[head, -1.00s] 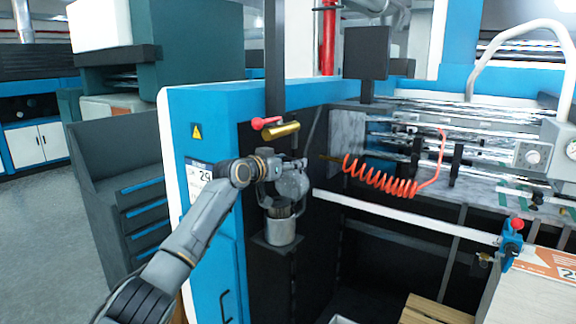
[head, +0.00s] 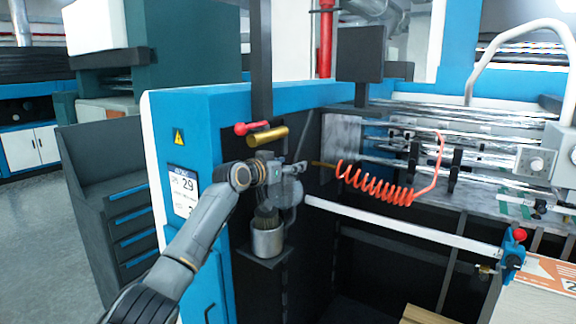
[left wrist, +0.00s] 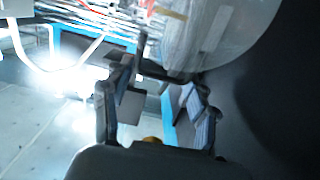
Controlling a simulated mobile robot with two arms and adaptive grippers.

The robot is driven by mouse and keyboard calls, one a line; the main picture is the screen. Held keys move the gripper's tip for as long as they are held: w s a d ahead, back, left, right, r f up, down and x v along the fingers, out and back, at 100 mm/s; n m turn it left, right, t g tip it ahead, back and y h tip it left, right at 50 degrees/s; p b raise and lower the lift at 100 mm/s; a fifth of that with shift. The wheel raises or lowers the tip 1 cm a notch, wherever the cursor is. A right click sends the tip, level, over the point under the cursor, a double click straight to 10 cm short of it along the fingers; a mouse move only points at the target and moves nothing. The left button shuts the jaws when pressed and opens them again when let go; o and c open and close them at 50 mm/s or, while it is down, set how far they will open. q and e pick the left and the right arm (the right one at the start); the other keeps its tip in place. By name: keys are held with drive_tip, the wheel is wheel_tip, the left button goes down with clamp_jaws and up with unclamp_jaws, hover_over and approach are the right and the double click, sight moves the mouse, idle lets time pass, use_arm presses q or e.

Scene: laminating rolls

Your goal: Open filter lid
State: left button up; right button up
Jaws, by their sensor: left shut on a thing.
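The filter is a metal cup (head: 267,243) with a dark, brush-like insert (head: 265,218) at its top, on a small ledge of the machine's dark side. A round grey lid (head: 288,193) stands tilted above and to the right of the cup, apart from its mouth. In the left wrist view a big pale round thing (left wrist: 235,30), seemingly this lid, lies beyond the fingers. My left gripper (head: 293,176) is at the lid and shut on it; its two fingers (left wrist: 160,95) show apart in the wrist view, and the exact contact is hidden. My right gripper is out of view.
Above my left gripper are a brass cylinder (head: 268,137) and a red-ended lever (head: 252,127). A coiled orange hose (head: 375,185) hangs to the right. A white rail (head: 400,222) runs rightward below it. The blue machine panel (head: 222,190) stands behind my left arm.

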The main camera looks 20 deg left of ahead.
use_arm(q)
drive_tip(key=shift+d+r, duration=0.1)
drive_tip(key=shift+r, duration=0.35)
drive_tip(key=o, duration=1.3)
drive_tip(key=shift+o, duration=0.6)
drive_tip(key=shift+f, duration=0.1)
drive_tip(key=shift+w+d+f, duration=0.1)
drive_tip(key=shift+d+f, duration=0.1)
drive_tip(key=shift+a, duration=0.15)
drive_tip(key=shift+s+a, duration=0.2)
drive_tip(key=shift+s, duration=0.35)
drive_tip(key=v, duration=1)
drive_tip(key=shift+s, duration=0.4)
